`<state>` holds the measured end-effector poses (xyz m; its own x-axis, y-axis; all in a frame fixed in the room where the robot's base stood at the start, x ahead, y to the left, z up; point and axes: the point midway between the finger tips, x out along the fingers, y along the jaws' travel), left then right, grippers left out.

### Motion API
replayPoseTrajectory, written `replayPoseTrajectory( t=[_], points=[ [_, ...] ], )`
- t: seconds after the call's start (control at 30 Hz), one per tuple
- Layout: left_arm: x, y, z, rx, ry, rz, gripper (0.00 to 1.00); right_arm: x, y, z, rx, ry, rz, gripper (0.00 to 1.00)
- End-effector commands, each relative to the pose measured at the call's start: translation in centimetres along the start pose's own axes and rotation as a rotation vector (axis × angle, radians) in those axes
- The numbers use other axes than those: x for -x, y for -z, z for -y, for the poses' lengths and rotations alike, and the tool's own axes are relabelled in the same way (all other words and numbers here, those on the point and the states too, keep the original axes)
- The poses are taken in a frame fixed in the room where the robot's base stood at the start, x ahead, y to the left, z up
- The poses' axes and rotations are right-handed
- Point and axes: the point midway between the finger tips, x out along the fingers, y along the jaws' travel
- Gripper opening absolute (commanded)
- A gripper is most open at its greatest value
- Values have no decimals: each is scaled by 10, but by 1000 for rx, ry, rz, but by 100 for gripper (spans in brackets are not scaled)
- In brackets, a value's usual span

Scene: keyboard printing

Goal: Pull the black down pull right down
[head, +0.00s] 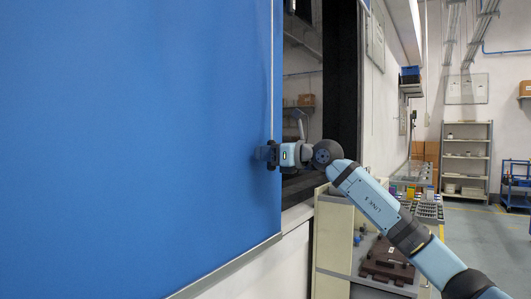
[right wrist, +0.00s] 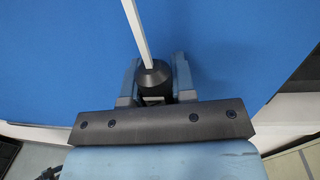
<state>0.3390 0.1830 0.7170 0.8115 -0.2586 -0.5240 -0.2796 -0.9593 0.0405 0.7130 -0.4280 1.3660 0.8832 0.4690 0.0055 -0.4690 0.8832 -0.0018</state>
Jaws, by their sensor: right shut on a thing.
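A black pull (right wrist: 153,76) hangs at the lower end of a pale cord or rod (right wrist: 137,30) in the right wrist view. My right gripper (right wrist: 154,84) is shut on it, with a finger on either side. In the head view the right gripper (head: 268,154) is at the right edge of the large blue blind (head: 140,140), and the pale cord (head: 272,75) runs straight up from it. The pull itself is largely hidden by the fingers there. My left gripper is not in view.
The blind's pale bottom bar (head: 225,266) slants below the gripper over a white wall. A dark frame (head: 341,80) stands right of the blind. A cabinet (head: 335,240) with brown parts is under my right arm. Shelves (head: 466,160) stand farther back.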

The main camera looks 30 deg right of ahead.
Motion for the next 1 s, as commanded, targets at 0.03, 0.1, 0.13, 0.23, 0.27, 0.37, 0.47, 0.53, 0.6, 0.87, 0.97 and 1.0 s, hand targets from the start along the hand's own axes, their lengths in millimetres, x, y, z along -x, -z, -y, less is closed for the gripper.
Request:
replayPoseTrajectory(
  t=[0.03, 0.1, 0.13, 0.23, 0.27, 0.37, 0.47, 0.53, 0.6, 0.87, 0.97, 1.0],
  points=[
    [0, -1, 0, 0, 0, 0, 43, -2, 7, -2, -1, -4, -12, 0],
    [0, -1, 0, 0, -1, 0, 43, -2, 7, -2, -2, -5, -13, 0],
    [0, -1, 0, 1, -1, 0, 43, -2, 7, -2, -2, -5, -13, 0],
    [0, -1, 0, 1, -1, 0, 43, -2, 7, -2, -2, -5, -13, 45],
    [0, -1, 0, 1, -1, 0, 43, -2, 7, -2, -2, -5, -12, 51],
    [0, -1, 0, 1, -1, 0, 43, -2, 6, -2, -1, -4, -10, 51],
    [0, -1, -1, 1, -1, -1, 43, -2, 5, -1, -1, -3, -9, 51],
    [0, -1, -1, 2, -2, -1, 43, -1, 4, -1, -1, -3, -8, 51],
    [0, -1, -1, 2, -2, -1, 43, 2, 4, -1, -1, -2, -8, 51],
    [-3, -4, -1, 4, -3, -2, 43, 46, 6, 0, 2, 1, -10, 51],
    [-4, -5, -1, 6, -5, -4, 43, 70, 7, 0, 1, 1, -11, 51],
    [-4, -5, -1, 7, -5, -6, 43, 79, 7, 0, 1, 1, -12, 51]
  ],
)
